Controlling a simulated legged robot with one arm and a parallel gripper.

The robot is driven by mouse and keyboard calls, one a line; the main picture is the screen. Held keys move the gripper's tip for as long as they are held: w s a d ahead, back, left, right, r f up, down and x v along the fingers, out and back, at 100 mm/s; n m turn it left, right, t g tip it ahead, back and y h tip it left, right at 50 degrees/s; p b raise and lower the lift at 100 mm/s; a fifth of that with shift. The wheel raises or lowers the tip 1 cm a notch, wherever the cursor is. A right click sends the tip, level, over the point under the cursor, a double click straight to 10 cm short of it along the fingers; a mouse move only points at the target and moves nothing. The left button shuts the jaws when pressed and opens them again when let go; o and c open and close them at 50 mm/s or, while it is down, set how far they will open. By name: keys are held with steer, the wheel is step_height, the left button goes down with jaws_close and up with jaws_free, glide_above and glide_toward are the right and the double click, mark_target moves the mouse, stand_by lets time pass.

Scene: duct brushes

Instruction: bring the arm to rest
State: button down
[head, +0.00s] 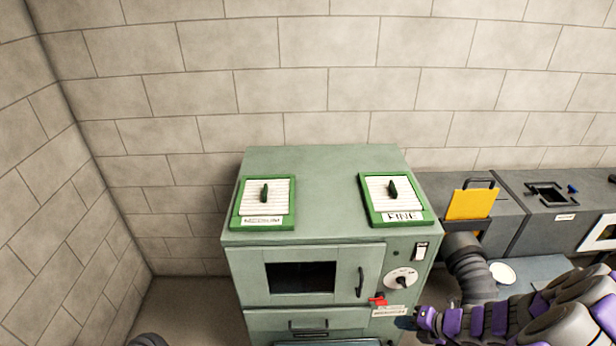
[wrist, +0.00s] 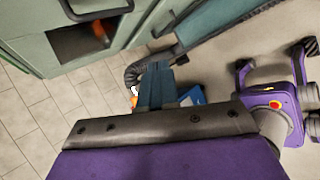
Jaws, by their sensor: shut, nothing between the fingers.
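My gripper (head: 407,322) is at the lower right of the head view, at the end of my purple and grey arm. Its dark fingers are shut and empty. It appears just in front of the lower right of the green cabinet (head: 325,160), below a red lever (head: 377,301) and beside a small label (head: 389,311). I cannot tell whether it touches the cabinet. In the wrist view, a purple and dark grey part of my arm fills the bottom.
Two green-framed filters, MEDIUM (head: 263,203) and FINE (head: 397,199), lie on the cabinet top. The cabinet front has a windowed door (head: 302,277) and a dial (head: 400,279). Grey ducting with a yellow plate (head: 471,205) and a flexible hose (head: 469,267) stands right.

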steer(key=s+a+r+n+g+y+b, duration=0.1)
steer(key=s+a+r+n+g, duration=0.2)
steer(key=a+r+n, duration=0.6)
steer(key=s+a+r+n+g+b, duration=0.1)
steer(key=s+a+r+n+g, duration=0.1)
steer(key=a+r+n, duration=0.75)
steer(key=s+a+r+n+g+h+b, duration=0.1)
steer(key=s+r+n+h, duration=0.1)
steer(key=s+n, duration=0.55)
steer(key=s+a+r+n+g+h, duration=0.1)
steer(key=s+n+g+h, duration=0.1)
steer(key=s+n, duration=0.5)
steer(key=s+d+r+n+h+b, duration=0.1)
steer(key=s+d+n+h, duration=0.3)
steer(key=s+n, duration=0.4)
steer(key=shift+s+d+r+n, duration=0.25)
steer(key=shift+d+r+n, duration=0.3)
steer(key=shift+r, duration=0.15)
steer(key=shift+d, duration=0.2)
